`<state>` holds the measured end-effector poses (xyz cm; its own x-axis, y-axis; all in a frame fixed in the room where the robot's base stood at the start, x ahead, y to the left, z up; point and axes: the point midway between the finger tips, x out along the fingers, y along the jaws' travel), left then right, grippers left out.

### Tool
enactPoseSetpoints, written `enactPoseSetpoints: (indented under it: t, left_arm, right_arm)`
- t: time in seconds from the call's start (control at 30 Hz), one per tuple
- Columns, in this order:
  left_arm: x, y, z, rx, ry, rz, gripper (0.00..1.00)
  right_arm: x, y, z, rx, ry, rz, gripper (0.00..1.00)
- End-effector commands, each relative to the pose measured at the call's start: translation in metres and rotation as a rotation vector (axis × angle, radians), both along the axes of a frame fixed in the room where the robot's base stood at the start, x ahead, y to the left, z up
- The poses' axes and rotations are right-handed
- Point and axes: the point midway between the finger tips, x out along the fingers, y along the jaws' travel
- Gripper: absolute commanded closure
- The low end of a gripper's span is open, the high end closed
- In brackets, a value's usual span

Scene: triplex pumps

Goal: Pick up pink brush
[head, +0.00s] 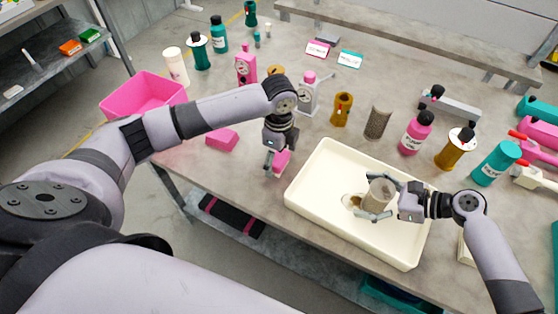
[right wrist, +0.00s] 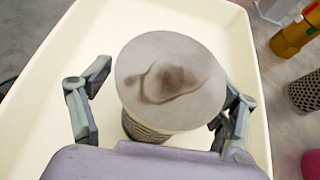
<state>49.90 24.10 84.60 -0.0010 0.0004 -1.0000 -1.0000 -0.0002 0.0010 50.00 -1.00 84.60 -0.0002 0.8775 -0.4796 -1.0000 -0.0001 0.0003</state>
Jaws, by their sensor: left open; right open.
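A pink block-like thing (head: 282,163) lies on the table just under and beside my left gripper (head: 270,158), partly hidden by it; I cannot tell whether it is the pink brush. Another pink block (head: 221,139) lies further left. My left gripper points down and is open; contact cannot be told. My right gripper (head: 378,198) is open, with its fingers on either side of a grey mesh cylinder (head: 380,192) in the cream tray (head: 325,150). In the right wrist view, the cylinder's flat, brown-stained round top (right wrist: 170,82) lies between the spread fingers.
A pink bin (head: 140,92) stands at the table's left edge. A pink machine (head: 245,65), a white machine (head: 309,93), a yellow-brown part (head: 341,109) and a mesh cylinder (head: 377,121) stand behind the tray. Bottles, including a pink one (head: 416,135), crowd the right.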

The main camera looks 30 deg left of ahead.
Motion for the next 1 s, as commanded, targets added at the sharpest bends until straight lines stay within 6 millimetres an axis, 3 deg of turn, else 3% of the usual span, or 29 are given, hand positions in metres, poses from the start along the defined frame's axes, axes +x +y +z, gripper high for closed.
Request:
enactPoseSetpoints:
  t: [0.33,1.0]
  left_arm:
    - [0.0001,-0.0003,-0.0095,-0.001,-0.001,-0.001,0.19]
    - [0.0002,-0.0003,-0.0091,-0.001,-0.001,0.0,0.64]
  right_arm:
    - [0.0,0.0,0.0,0.0,0.0,0.0,0.18]
    - [0.0,-0.0001,0.0,0.0,0.0,0.0,0.18]
